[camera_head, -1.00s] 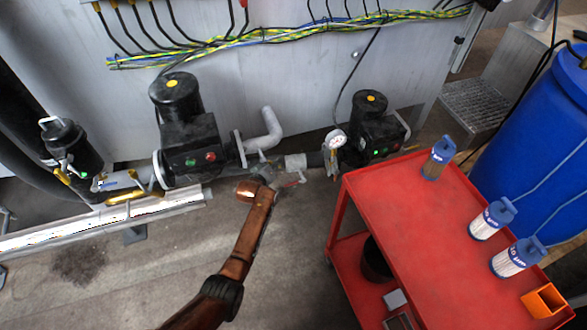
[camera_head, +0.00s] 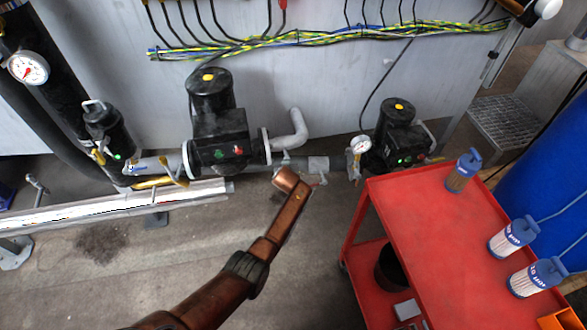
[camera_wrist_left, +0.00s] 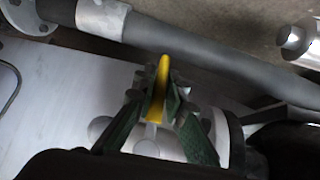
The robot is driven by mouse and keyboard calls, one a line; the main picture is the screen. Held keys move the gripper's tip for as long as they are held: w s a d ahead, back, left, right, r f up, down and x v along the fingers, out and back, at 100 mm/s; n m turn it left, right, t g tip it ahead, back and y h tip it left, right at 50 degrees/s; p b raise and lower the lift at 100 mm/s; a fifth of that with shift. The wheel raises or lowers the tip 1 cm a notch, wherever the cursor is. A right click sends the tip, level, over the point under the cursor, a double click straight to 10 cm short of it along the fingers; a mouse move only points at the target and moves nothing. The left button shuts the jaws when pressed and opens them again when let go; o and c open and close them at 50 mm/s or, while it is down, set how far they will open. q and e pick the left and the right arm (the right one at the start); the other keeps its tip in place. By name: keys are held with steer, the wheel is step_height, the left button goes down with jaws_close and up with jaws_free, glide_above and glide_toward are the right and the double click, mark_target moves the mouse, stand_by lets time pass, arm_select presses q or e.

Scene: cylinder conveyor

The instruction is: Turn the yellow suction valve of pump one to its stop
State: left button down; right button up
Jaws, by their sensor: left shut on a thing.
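In the left wrist view, my left gripper (camera_wrist_left: 158,105) has its green-sided fingers closed on a yellow valve lever (camera_wrist_left: 163,85). In the head view, my left arm reaches up to the grey pipe (camera_head: 317,163) beside the large black pump (camera_head: 220,132). Its fingers and the held lever cannot be made out there. Another yellow handle (camera_head: 150,183) shows left of the large pump. My right gripper is not in view.
A smaller black pump (camera_head: 400,138) and a pressure gauge (camera_head: 360,145) stand right of the pipe. A red cart (camera_head: 430,230) with several blue-capped filters (camera_head: 463,172) stands to the right. A blue barrel (camera_head: 555,165) is at the right edge. Floor (camera_head: 180,265) is clear around my arm.

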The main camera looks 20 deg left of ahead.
arm_select(q)
steer(key=shift+s+a+y, duration=0.15)
steer(key=shift+a+y, duration=0.1)
steer(key=shift+y, duration=0.05)
steer(key=c, duration=2)
jaws_free()
steer(key=shift+o, duration=0.2)
steer(key=v, duration=1.2)
steer(key=shift+r, duration=0.1)
